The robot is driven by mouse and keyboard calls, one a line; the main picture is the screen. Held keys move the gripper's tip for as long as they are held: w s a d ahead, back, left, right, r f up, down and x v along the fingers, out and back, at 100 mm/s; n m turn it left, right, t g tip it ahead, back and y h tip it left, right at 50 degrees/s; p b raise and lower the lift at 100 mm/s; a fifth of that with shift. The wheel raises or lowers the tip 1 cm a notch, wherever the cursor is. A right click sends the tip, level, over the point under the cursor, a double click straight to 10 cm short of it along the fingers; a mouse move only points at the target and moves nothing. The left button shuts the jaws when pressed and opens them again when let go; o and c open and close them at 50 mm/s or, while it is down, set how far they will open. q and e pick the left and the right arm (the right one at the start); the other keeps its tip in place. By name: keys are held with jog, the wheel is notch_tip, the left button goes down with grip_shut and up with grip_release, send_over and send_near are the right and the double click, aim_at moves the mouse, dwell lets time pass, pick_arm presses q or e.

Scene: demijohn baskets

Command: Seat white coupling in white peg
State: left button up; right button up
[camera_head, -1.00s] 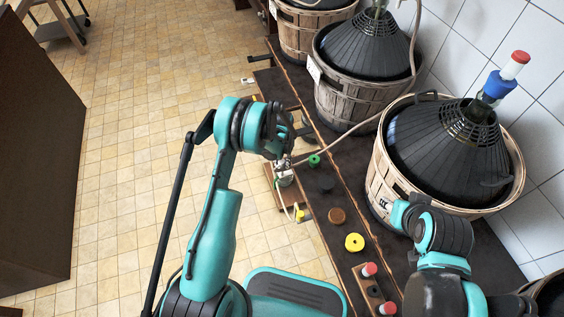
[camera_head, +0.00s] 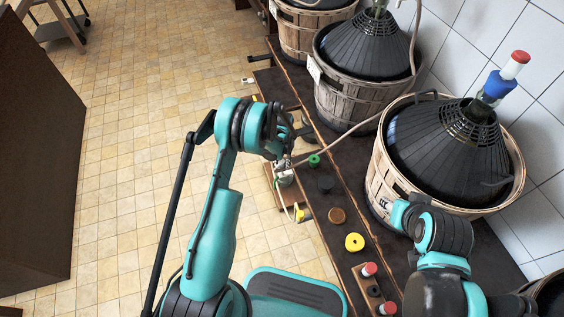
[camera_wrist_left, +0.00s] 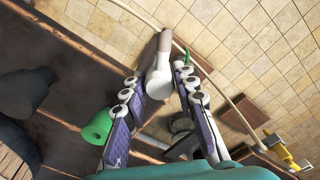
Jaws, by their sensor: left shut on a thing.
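My left gripper (camera_head: 284,172) is at the work surface's left edge, beside a green ring (camera_head: 314,160). In the left wrist view my left gripper (camera_wrist_left: 163,78) is shut on a white rounded piece, which I take for the white coupling (camera_wrist_left: 158,84). A beige-grey cylinder (camera_wrist_left: 164,42) shows just beyond its end; I cannot tell whether it is the white peg or whether the two touch.
A thin hose runs from the near basket (camera_head: 377,180) towards my left gripper. Black (camera_head: 325,183), brown (camera_head: 337,216) and yellow (camera_head: 354,242) round pieces lie along the dark surface. Red-topped pieces (camera_head: 369,269) stand nearer. The tiled floor (camera_head: 130,180) at left is open.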

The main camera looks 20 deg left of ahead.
aim_at(282, 167)
pick_arm(q)
jog(key=shift+f, duration=1.8)
jog(key=o, duration=1.1)
jog(key=shift+c, duration=0.2)
notch_tip(282, 167, up, 12)
